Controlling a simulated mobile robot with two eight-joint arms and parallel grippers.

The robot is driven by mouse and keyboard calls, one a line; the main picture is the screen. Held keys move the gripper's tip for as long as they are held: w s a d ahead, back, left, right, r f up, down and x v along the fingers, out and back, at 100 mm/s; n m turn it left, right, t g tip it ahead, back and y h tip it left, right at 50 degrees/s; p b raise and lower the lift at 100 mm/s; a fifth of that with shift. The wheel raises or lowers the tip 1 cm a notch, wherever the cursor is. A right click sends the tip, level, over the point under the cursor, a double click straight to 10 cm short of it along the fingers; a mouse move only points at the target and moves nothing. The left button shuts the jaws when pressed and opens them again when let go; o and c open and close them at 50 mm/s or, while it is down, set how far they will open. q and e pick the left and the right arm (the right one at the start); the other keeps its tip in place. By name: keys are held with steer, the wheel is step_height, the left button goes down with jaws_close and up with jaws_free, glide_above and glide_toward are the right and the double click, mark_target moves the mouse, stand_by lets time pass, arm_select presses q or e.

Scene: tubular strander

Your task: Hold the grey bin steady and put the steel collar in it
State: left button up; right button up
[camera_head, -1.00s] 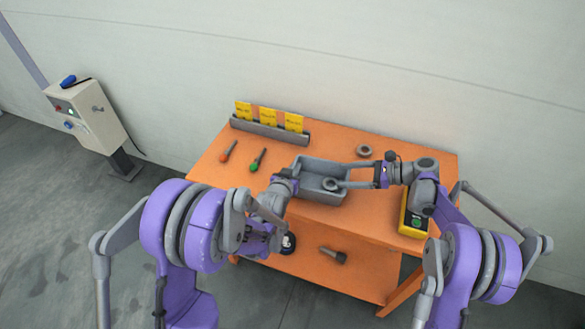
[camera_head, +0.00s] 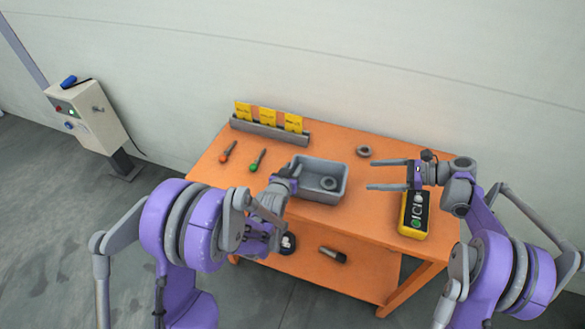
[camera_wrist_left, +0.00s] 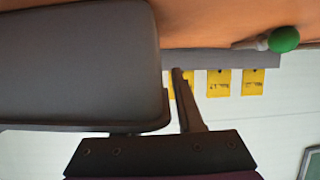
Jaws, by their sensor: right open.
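The grey bin (camera_head: 343,190) stands upright on the orange workbench. A grey ring, the steel collar (camera_head: 328,184), lies inside it on the floor. My left gripper (camera_head: 292,172) is at the bin's left wall. In the left wrist view the bin (camera_wrist_left: 75,65) fills the left side. One finger of my left gripper (camera_wrist_left: 187,100) runs down just outside its wall, and the other is hidden behind the bin. The gripper appears closed on that wall. My right gripper (camera_head: 370,175) is open and empty, to the right of the bin and apart from it.
Another grey ring (camera_head: 363,151) lies behind the bin. An orange-handled tool (camera_head: 228,151) and a green-handled tool (camera_head: 258,160) lie at left, before a rack with yellow cards (camera_head: 268,118). A yellow control box (camera_head: 413,214) sits at right. A dark tool (camera_head: 333,254) is on the lower shelf.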

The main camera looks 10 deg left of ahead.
arm_select(q)
steer(key=v, duration=1.2)
